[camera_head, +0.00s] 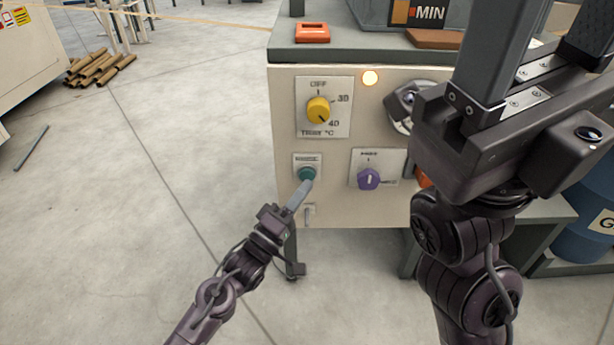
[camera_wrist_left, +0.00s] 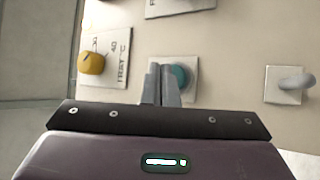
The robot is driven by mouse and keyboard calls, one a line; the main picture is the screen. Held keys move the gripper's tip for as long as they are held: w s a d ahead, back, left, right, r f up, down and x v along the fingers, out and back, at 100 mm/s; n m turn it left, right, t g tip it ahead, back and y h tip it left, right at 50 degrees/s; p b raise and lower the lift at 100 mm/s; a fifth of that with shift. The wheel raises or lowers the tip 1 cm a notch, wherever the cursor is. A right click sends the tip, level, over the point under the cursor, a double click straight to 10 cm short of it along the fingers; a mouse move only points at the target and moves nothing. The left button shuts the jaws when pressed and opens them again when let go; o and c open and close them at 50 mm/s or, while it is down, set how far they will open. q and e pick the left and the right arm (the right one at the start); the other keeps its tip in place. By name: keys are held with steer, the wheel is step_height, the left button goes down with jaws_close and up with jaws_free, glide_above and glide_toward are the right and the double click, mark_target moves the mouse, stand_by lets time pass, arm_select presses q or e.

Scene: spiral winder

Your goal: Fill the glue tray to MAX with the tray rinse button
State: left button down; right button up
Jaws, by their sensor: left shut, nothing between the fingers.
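The teal tray rinse button (camera_head: 306,174) sits on a small plate on the cream control panel, its label too small to read. My left gripper (camera_head: 307,183) is shut and empty, its fingertips at the button's lower edge. In the left wrist view the closed fingers (camera_wrist_left: 161,84) overlap the button (camera_wrist_left: 180,76); I cannot tell whether they touch or press it. A grey tray (camera_head: 370,12) stands on top of the machine, with a level label (camera_head: 428,13) reading MIN. MAX and the glue level are out of view. My right gripper (camera_head: 535,60) is large at right, fingers apart, tips cut off.
A yellow heat knob (camera_head: 318,109) is above the button, and a purple knob (camera_head: 368,179) is to its right. A small lever (camera_head: 309,212) is below the button.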

arm_select(q)
steer(key=shift+w, duration=0.1)
steer(key=shift+w, duration=0.3)
steer(key=shift+w, duration=0.45)
stand_by(2.3)
stand_by(2.7)
steer(key=shift+s+p, duration=0.8)
steer(key=shift+s, duration=0.1)
